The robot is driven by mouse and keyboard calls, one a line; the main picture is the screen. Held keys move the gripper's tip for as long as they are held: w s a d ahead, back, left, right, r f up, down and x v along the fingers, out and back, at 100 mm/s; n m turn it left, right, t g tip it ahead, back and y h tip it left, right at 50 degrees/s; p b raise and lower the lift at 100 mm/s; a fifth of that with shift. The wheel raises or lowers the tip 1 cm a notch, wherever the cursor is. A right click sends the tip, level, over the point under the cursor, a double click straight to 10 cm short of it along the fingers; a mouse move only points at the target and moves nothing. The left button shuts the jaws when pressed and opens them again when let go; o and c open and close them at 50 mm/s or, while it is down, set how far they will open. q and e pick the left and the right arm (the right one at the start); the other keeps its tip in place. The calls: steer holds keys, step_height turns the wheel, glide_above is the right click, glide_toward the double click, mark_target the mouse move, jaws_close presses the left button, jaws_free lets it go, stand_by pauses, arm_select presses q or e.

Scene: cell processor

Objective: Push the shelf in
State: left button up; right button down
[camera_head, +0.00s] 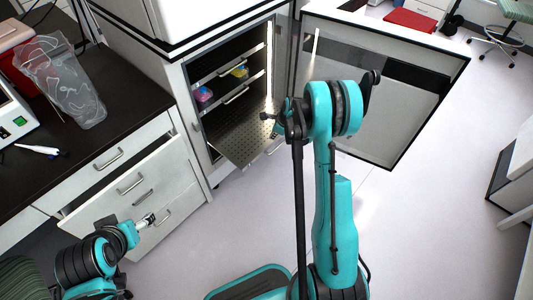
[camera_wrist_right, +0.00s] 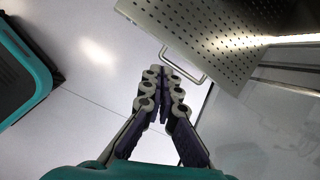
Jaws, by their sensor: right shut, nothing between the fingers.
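The perforated metal shelf (camera_head: 240,143) sticks out of the open cabinet, low down, in the head view. It also shows at the top of the right wrist view (camera_wrist_right: 215,35), with its wire handle (camera_wrist_right: 184,66) on the front edge. My right gripper (camera_head: 272,124) is in front of the cabinet, partly hidden by its own arm. In the right wrist view its fingers (camera_wrist_right: 165,78) are shut and empty, close to the handle; I cannot tell whether they touch it. My left gripper (camera_head: 148,220) is low at the left, by the drawers; its fingers are too small to judge.
The cabinet door (camera_head: 385,85) stands wide open to the right. Upper shelves hold a pink-and-blue item (camera_head: 204,95) and a yellow item (camera_head: 240,71). A drawer (camera_head: 130,190) is pulled out at the left. The floor (camera_head: 420,210) at the right is clear.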

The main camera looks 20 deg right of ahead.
step_height(320, 180, down, 11)
steer(key=d+m, duration=0.3)
steer(key=m, duration=0.1)
arm_select(q)
step_height(320, 180, down, 6)
steer(key=b, duration=0.6)
steer(key=shift+f, duration=0.15)
arm_select(e)
steer(key=w+a+f, duration=0.3)
steer(key=w+f, duration=0.4)
steer(key=f, duration=0.2)
steer(key=shift+m, duration=0.3)
arm_select(q)
steer(key=shift+a, duration=0.1)
arm_select(e)
steer(key=shift+y, duration=0.3)
